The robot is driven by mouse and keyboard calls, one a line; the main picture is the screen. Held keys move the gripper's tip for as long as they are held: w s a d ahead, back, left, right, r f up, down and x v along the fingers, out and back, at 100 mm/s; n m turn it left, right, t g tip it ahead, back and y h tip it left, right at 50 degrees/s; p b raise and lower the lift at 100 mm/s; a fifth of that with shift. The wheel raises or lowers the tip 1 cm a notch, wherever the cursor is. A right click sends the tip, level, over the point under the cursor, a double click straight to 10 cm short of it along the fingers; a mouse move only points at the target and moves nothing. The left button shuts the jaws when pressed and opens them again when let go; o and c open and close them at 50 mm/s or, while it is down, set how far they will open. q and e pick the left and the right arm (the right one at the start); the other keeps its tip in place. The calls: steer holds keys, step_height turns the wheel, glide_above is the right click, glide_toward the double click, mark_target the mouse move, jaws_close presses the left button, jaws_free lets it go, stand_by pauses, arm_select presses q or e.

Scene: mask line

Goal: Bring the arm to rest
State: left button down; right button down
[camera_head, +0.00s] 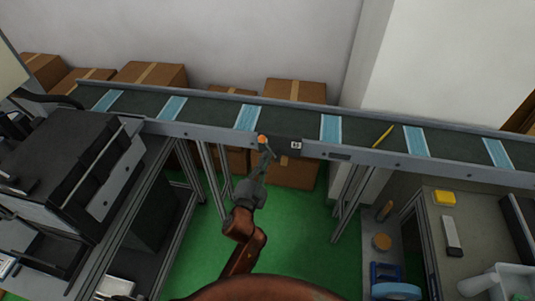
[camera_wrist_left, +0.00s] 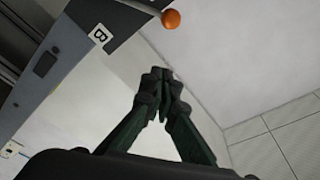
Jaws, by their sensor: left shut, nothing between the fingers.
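My left gripper (camera_head: 267,160) is in front of the conveyor's near edge in the head view, its fingers pointing toward the conveyor. In the left wrist view, the dark fingers (camera_wrist_left: 161,76) meet at their tips with nothing between them. An orange ball knob (camera_head: 262,139) on the conveyor's near side is just beyond the fingertips; it also shows in the left wrist view (camera_wrist_left: 171,18), apart from the fingers. My right gripper is in neither view.
The conveyor (camera_head: 285,117) runs across the view, carrying several blue masks (camera_head: 331,129) and a yellow stick (camera_head: 383,136). A dark machine (camera_head: 95,165) stands left and a cluttered bench (camera_head: 445,225) right. Cardboard boxes (camera_head: 295,92) stand behind. Green floor (camera_head: 295,235) is open right of my arm.

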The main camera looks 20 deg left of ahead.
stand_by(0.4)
arm_select(q)
steer(key=s+a+f+n+g, duration=0.1)
steer(key=s+a+f+g, duration=0.2)
steer(key=f, duration=1.3)
steer(key=s+a+f+n+g, duration=0.1)
steer(key=s+f+n+g, duration=0.2)
steer(key=f, duration=1.2)
steer(key=s+a+f+g, duration=0.25)
steer(key=s+f, duration=0.25)
steer(key=f, duration=1.1)
steer(key=s+a+f+n+g+y, duration=0.1)
steer(key=s+a+f+n+g, duration=0.15)
steer(key=s+f, duration=0.8)
steer(key=s+a+f+n+g, duration=0.1)
steer(key=s+a+f+g, duration=0.2)
steer(key=s+f, duration=0.7)
steer(key=s+a+f+n+g, duration=0.1)
steer(key=s+a+f+g, duration=0.1)
steer(key=s, duration=1.1)
steer(key=s+a+f+n+g, duration=0.1)
steer(key=s+f, duration=0.3)
steer(key=s, duration=0.9)
steer(key=shift+s+a+f+n+g+y, duration=0.2)
steer(key=shift+a+f+n+g+y, duration=0.15)
steer(key=shift+a+g, duration=0.45)
steer(key=shift+a, duration=0.1)
